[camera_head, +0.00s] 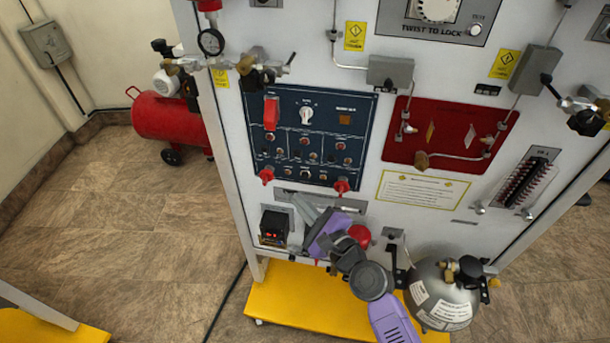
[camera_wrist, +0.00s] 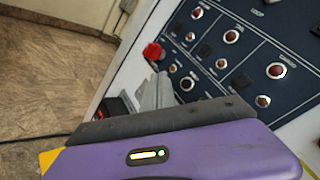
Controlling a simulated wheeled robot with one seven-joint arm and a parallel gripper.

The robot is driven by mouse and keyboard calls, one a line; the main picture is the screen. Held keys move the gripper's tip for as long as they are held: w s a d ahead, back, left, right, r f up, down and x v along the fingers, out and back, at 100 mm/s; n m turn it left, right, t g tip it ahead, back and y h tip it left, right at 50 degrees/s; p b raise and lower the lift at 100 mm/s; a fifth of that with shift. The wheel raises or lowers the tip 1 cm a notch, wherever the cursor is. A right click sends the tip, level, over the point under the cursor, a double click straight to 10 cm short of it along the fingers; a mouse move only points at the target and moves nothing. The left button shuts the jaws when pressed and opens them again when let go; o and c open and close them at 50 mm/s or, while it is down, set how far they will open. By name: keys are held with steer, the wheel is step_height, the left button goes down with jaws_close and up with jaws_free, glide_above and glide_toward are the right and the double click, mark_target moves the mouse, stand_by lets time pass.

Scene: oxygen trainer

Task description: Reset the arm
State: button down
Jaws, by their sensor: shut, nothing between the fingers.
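My gripper (camera_head: 300,212) is in front of the lower part of the white trainer panel (camera_head: 360,115), with the purple arm reaching up from the bottom of the head view. Its grey fingers are together and hold nothing. In the wrist view the fingers (camera_wrist: 157,92) point up toward the dark blue control panel (camera_wrist: 245,60), close to a red knob (camera_wrist: 153,51). I cannot tell whether they touch the panel. The blue control panel (camera_head: 310,135) also shows in the head view, above my gripper. My arm hides a small part of the lower panel.
A black box with a lit red display (camera_head: 273,228) is left of my gripper. A red compressor (camera_head: 168,117) stands at the back left.

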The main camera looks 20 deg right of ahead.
stand_by(0.4)
steer(key=s+r+n+g+h, duration=0.1)
steer(key=s+r+n, duration=0.2)
steer(key=s+n, duration=0.9)
steer(key=s+r+n+g+h, duration=0.1)
steer(key=s+n, duration=1.1)
steer(key=s, duration=1.7)
step_height(320, 180, up, 3)
steer(key=shift+s+d+f+h, duration=0.1)
steer(key=shift+s+d+h, duration=0.1)
steer(key=shift+h, duration=0.3)
stand_by(0.9)
